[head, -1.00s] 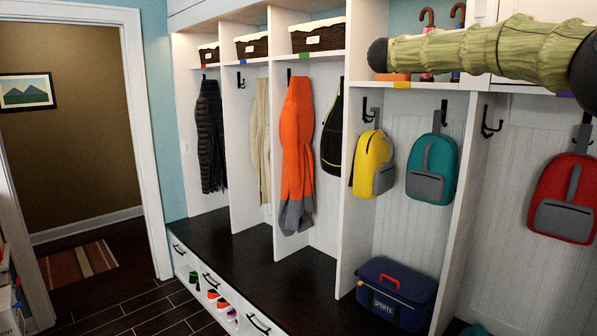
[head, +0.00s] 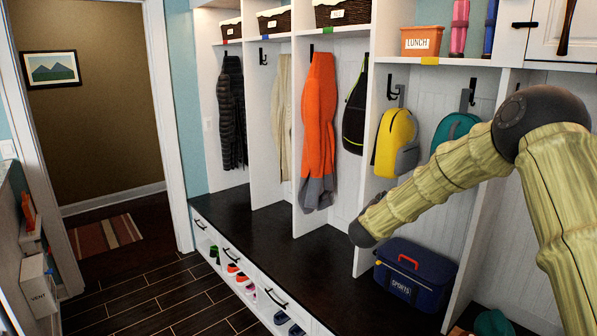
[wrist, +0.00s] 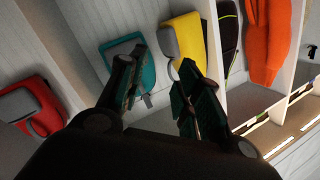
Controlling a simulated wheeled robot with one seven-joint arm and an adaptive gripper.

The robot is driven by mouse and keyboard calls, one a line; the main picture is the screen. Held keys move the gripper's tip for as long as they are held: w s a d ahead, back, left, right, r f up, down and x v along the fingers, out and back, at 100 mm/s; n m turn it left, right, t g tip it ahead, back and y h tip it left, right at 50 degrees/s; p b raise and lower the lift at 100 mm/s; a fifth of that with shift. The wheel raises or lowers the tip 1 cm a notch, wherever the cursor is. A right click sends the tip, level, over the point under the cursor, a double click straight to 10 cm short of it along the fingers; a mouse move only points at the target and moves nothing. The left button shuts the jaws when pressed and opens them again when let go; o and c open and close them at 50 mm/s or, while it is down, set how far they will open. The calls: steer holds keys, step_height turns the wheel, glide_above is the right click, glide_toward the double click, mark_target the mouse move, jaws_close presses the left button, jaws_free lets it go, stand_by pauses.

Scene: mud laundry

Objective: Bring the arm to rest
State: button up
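My arm crosses the right side of the head view, with a greenish, ribbed forearm that slopes down to a dark end in front of the lockers. The gripper itself does not show clearly there. In the wrist view my gripper (wrist: 158,75) has its two fingers apart with nothing between them. Beyond the fingers hang the teal backpack (wrist: 131,68) and the yellow backpack (wrist: 186,38). They look apart from the fingers.
The yellow backpack (head: 392,135), orange coat (head: 318,130) and blue sports cooler (head: 425,285) are in the cubbies. The dark bench (head: 265,225) runs below. An orange lunch bin (head: 422,42) stands on the shelf. The tiled floor (head: 160,300) is clear at the lower left.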

steer(key=s+a+f+n+g+y, duration=0.2)
steer(key=s+f+n, duration=0.1)
steer(key=s+f, duration=0.85)
steer(key=s+a+f+n+g+y, duration=0.25)
steer(key=s+f, duration=0.55)
steer(key=f, duration=0.6)
steer(key=s+a+f+n+g+y, duration=0.2)
steer(key=s+f+n, duration=0.1)
steer(key=s+f, duration=0.85)
steer(key=s+f+n+g+y, duration=0.1)
steer(key=s+f+g, duration=0.3)
steer(key=s, duration=1.5)
steer(key=s+f+n+g+y+b, duration=0.1)
steer(key=s+f+n+g, duration=0.2)
steer(key=s, duration=1.6)
step_height(320, 180, down, 3)
steer(key=shift+d+f+g, duration=0.15)
steer(key=shift+d+g, duration=0.3)
steer(key=shift+g, duration=0.2)
